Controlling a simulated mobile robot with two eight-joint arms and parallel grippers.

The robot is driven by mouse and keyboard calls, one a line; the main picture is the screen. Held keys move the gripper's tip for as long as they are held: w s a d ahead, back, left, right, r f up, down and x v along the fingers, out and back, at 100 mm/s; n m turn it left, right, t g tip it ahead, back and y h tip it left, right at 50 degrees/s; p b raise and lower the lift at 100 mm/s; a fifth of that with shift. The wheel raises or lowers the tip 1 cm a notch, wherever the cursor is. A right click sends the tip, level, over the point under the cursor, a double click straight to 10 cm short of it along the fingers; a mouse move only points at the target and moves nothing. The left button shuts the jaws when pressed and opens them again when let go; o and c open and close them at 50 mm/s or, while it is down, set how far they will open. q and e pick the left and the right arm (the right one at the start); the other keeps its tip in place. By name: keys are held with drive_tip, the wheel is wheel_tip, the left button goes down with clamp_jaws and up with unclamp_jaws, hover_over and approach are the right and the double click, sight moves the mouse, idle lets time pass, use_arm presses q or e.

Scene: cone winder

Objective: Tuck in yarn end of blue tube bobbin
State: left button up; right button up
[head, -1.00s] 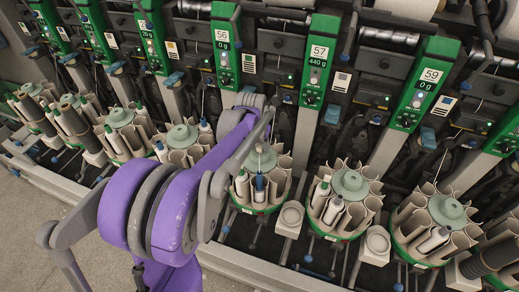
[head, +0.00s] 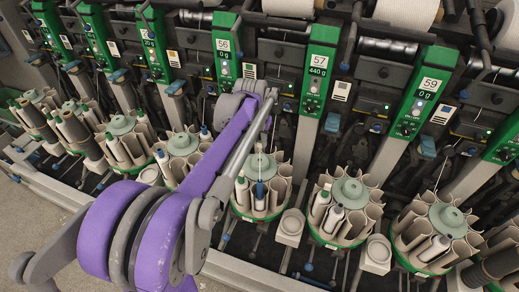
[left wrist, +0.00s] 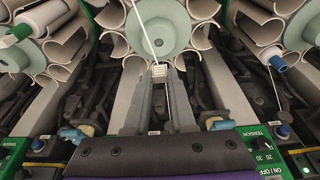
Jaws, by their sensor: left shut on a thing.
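A bobbin with a blue tube top (head: 260,189) stands in the front of the round magazine (head: 243,205) below units 56 and 57 in the head view. My left arm reaches over to the back of this magazine, and its link hides most of the gripper in the head view. In the left wrist view my left gripper (left wrist: 158,72) is shut at the edge of the magazine's pale green centre disc (left wrist: 160,28). A small pale piece shows between the fingertips. A white yarn (left wrist: 143,28) runs from them across the disc and out of view. My right gripper is not in view.
Neighbouring magazines with upright bobbins stand close on both sides, one below unit 57 (head: 350,190). In the left wrist view a blue-topped bobbin (left wrist: 276,62) is at the right and a green-tipped one (left wrist: 17,36) at the left. Unit columns rise behind.

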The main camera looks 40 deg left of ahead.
sight(259, 142)
use_arm(q)
wheel_tip(259, 142, up, 4)
drive_tip(key=shift+f, duration=0.2)
drive_tip(key=shift+r+p, duration=0.9)
drive_tip(key=shift+r, duration=0.5)
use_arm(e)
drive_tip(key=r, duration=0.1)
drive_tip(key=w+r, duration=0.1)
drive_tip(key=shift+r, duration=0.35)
